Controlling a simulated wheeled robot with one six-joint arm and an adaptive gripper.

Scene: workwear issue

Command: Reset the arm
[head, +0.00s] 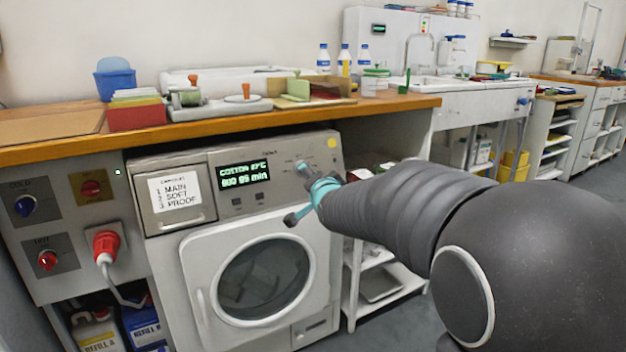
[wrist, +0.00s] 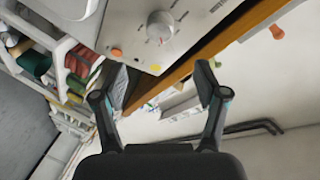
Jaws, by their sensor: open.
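My arm (head: 400,205) reaches in from the right in the head view, toward the upper right of the washing machine's front (head: 165,250). My gripper (head: 305,192) is in front of the control panel there, with teal parts showing. In the wrist view my gripper (wrist: 160,82) has its two fingers spread apart with nothing between them. A round dial (wrist: 160,25) on the panel shows beyond the fingers. Whether a fingertip touches the panel cannot be told. The machine's display (head: 243,175) is lit with green text, and its round door (head: 262,278) is closed.
A wooden worktop (head: 225,117) runs above the machine with boxes, tools and bottles on it. A red plug (head: 106,245) with a cable sits at the left. A white shelf trolley (head: 375,283) stands right of the machine, partly behind my arm.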

